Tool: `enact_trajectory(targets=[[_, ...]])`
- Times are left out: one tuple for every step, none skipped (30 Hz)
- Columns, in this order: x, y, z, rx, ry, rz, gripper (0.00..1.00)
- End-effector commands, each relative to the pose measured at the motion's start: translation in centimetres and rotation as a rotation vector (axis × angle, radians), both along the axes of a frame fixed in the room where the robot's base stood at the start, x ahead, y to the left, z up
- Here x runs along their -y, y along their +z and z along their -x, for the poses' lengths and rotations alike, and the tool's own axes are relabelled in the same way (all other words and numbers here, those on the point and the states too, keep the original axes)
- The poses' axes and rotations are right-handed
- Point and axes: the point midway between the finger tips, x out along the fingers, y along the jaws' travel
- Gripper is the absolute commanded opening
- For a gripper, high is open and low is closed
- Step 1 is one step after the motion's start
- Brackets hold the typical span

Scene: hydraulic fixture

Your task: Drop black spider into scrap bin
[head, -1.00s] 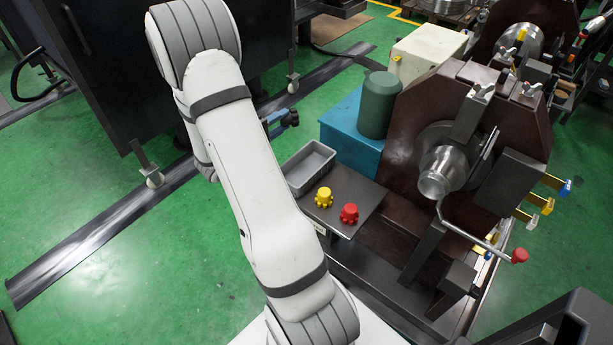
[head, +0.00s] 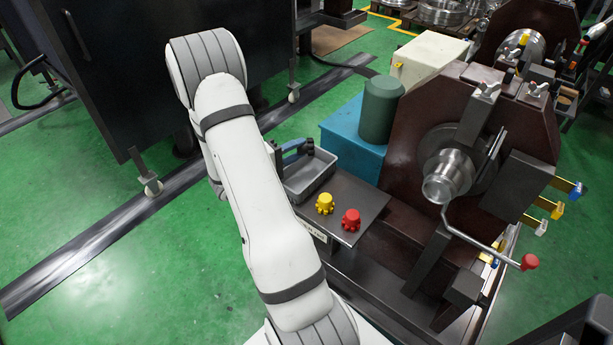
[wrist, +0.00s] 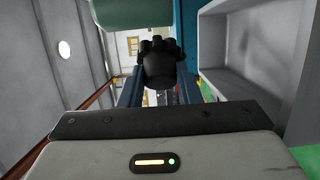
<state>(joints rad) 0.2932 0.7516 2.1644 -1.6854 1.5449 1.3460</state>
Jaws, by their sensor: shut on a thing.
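The black spider (wrist: 160,65), a dark lobed part, is held between the blue fingers of my gripper (wrist: 160,82) in the wrist view. In the head view my gripper (head: 303,147) is at the far edge of the grey scrap bin (head: 312,180), with the dark spider (head: 309,147) at its tips. It seems to be above the bin's back rim; the exact height is hard to tell. The bin's grey wall (wrist: 240,85) fills the right side of the wrist view. My arm hides part of the bin's left side.
A yellow spider (head: 325,204) and a red spider (head: 350,220) stand on the dark shelf (head: 362,205) beside the bin. A green cylinder (head: 380,110) on a blue box (head: 350,135) rises behind. The hydraulic fixture (head: 425,130) stands to the right.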

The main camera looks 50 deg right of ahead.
Motion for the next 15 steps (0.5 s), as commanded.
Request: enact_trajectory(targets=[[0.01, -0.01, -0.01, 0.0, 0.0, 0.0, 0.07], [0.02, 0.0, 0.0, 0.001, 0.0, 0.0, 0.07], [0.02, 0.01, 0.0, 0.001, 0.0, 0.0, 0.07], [0.02, 0.02, 0.0, 0.001, 0.0, 0.0, 0.07], [0.03, 0.02, 0.01, 0.001, 0.0, 0.0, 0.07], [0.03, 0.02, 0.01, 0.001, 0.0, 0.0, 0.07], [0.03, 0.02, 0.01, 0.001, 0.0, 0.0, 0.33], [0.03, 0.02, 0.01, 0.001, 0.0, 0.0, 0.35], [0.04, 0.03, 0.01, 0.001, 0.0, 0.0, 0.38], [0.04, 0.03, 0.01, 0.001, 0.0, 0.0, 0.41], [0.04, 0.03, 0.02, 0.001, -0.001, 0.0, 0.43], [0.05, 0.03, 0.02, 0.001, -0.001, 0.0, 0.47], [0.05, 0.03, 0.02, 0.001, -0.001, 0.0, 0.49], [0.05, 0.03, 0.02, 0.001, -0.001, 0.0, 0.52], [0.05, 0.03, 0.02, 0.001, -0.001, 0.0, 0.55]])
